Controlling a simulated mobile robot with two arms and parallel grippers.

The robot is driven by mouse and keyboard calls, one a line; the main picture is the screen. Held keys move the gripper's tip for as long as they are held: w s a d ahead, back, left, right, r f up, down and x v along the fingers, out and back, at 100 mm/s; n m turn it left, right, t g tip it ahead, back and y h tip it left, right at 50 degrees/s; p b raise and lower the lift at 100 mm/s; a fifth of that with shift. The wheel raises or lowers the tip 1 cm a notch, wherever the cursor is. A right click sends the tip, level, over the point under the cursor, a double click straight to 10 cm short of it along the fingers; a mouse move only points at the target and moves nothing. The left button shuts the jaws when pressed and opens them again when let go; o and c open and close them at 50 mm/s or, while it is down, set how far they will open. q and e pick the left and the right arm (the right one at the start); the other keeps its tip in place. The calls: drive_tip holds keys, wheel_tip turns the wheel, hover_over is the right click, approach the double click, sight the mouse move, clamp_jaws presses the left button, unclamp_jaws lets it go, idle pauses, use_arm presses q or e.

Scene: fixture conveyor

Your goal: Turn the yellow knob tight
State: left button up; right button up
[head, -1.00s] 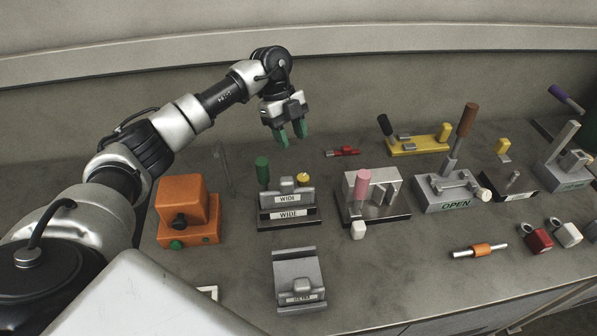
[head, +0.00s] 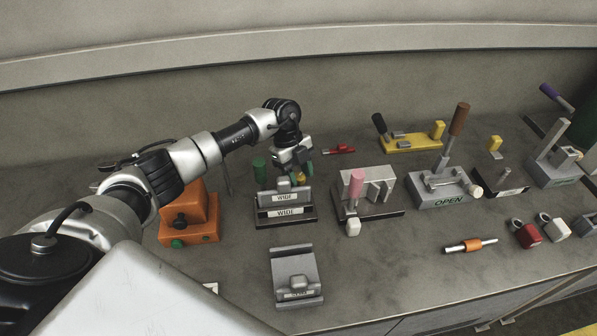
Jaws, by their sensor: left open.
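The small yellow knob (head: 301,178) is on the right side of the grey fixture marked WIDE (head: 286,211), near its back. A green upright handle (head: 260,168) stands at the fixture's left. One finger shows just right of the knob, and the other is mostly hidden. I cannot tell whether the fingers touch the knob. My right gripper is not in view.
An orange block fixture (head: 189,215) stands left, under my left arm. A grey block (head: 296,278) lies in front. A dark green shape (head: 588,128) shows at the right edge, cut off.

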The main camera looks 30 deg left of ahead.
use_arm(q)
drive_tip(key=shift+c, duration=0.2)
drive_tip(key=c, duration=0.6)
drive_tip(key=m+g+b, duration=0.1)
drive_tip(key=m+b, duration=0.2)
drive_tip(key=m, duration=0.1)
drive_tip(key=shift+w+y, duration=0.15)
drive_tip(key=shift+y, duration=0.25)
drive_tip(key=shift+m+g+y+b, duration=0.65)
drive_tip(key=shift+m+b, duration=0.5)
drive_tip(key=shift+m, duration=1.05)
drive_tip(key=shift+r, duration=0.1)
drive_tip(key=o, duration=0.6)
drive_tip(key=shift+d, duration=0.1)
